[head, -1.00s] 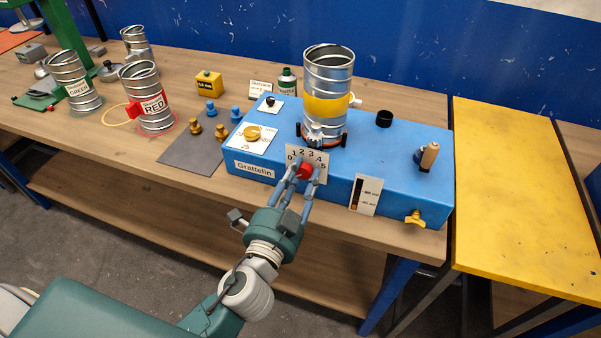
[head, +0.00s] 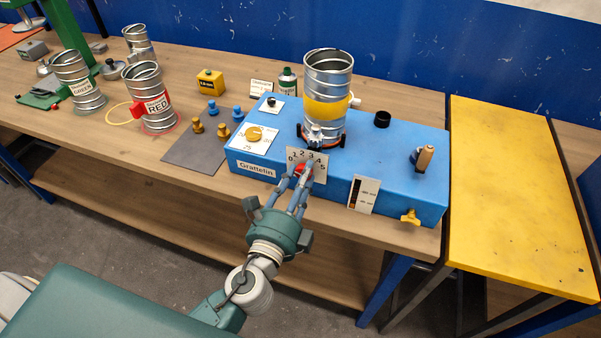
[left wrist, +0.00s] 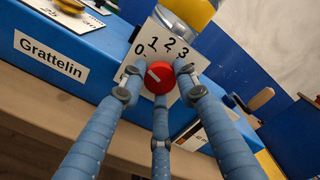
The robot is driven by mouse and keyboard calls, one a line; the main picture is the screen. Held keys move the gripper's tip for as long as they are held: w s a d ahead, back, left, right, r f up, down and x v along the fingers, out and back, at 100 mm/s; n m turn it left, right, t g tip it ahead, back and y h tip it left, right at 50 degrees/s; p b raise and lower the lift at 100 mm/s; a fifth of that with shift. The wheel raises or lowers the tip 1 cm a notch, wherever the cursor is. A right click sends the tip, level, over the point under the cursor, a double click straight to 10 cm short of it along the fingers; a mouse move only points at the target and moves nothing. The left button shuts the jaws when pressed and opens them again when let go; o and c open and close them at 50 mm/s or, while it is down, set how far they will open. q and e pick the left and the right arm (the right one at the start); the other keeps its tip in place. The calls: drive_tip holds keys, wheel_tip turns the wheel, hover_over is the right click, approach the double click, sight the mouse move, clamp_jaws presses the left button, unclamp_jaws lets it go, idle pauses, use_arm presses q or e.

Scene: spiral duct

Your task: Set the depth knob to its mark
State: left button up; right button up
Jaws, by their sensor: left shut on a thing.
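The red depth knob (head: 300,169) sits on a white dial plate (head: 318,157) numbered from 0 to 5, on the front of the blue machine. In the left wrist view the knob (left wrist: 162,84) has a short white pointer line, slanting toward the upper left of that picture, on the side of the low numbers. The fingers of my left gripper (head: 298,180) are closed around the knob. In the left wrist view its fingers (left wrist: 160,86) stand left, right and below the knob. A separate target mark is not clear, and fingers hide part of the dial. My right gripper is not in view.
The blue machine (head: 375,160) carries a metal duct (head: 327,75) with a yellow band, a yellow dial (head: 254,134) and a wooden-handled lever (head: 424,158). A gauge plate (head: 363,194) and a yellow tap (head: 410,217) are right of the knob. A yellow table (head: 520,190) stands right.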

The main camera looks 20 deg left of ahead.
use_arm(q)
drive_tip(key=m+p, duration=0.1)
drive_tip(key=m, duration=0.3)
drive_tip(key=m+p, duration=0.2)
drive_tip(key=m, duration=0.2)
drive_tip(key=m+p, duration=0.2)
drive_tip(key=m, duration=0.2)
drive_tip(key=shift+s+d+f, duration=0.1)
drive_tip(key=shift+f, duration=0.3)
drive_tip(key=o, duration=1.2)
drive_tip(key=shift+c, duration=0.2)
